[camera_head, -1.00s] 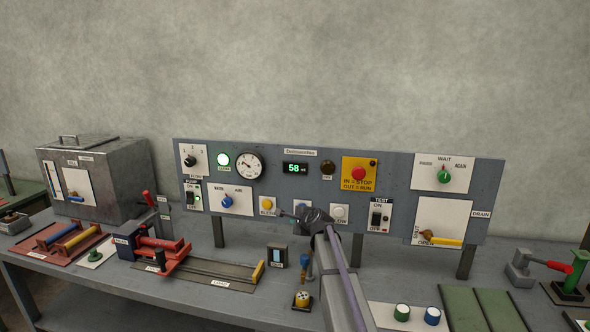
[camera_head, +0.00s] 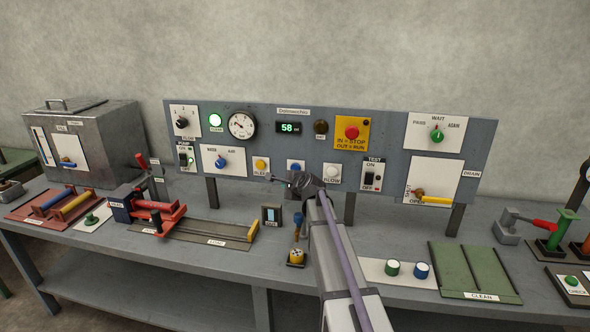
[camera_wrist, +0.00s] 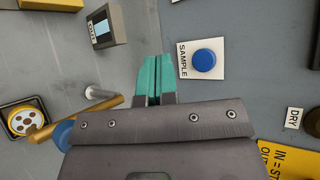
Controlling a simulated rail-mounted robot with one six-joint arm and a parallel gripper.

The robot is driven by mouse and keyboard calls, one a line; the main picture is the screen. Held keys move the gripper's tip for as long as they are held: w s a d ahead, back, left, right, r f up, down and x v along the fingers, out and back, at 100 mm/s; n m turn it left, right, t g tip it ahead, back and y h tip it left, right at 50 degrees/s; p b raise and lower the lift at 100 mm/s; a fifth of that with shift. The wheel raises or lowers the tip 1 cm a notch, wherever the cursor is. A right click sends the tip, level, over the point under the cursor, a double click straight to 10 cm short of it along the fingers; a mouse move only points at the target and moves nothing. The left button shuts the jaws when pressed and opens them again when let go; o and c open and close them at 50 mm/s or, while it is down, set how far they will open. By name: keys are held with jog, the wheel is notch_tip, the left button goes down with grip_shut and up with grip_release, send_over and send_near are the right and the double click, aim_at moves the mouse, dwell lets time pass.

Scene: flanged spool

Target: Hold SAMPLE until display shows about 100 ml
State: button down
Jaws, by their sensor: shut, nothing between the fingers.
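The blue SAMPLE button (camera_head: 294,166) is on a white plate on the grey panel (camera_head: 340,150). In the wrist view the SAMPLE button (camera_wrist: 204,60) sits to the right of my fingertips, its label readable and no finger over it. My gripper (camera_head: 287,182) is just below the button in the head view. Its teal fingers (camera_wrist: 153,62) are shut together with nothing between them, apart from the button in the picture. The green display (camera_head: 291,127) reads 58 ml.
A yellow button (camera_head: 261,165) and a white BLOW button (camera_head: 332,172) flank SAMPLE. The red stop button (camera_head: 351,132) is up right.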

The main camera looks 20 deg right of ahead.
jog(key=w+d, duration=0.5)
jog(key=w, duration=0.2)
dwell(2.0)
jog(key=shift+w+d, duration=0.25)
jog(key=shift+w, duration=0.1)
jog(key=shift+w+d, duration=0.25)
jog(key=shift+w, duration=0.15)
dwell(1.8)
dwell(1.2)
jog(key=shift+s+a, duration=0.5)
jog(key=shift+s, duration=0.25)
jog(key=shift+s+a, duration=0.75)
jog(key=shift+s, duration=0.3)
jog(key=shift+s+a, duration=0.7)
jog(key=shift+s, duration=0.3)
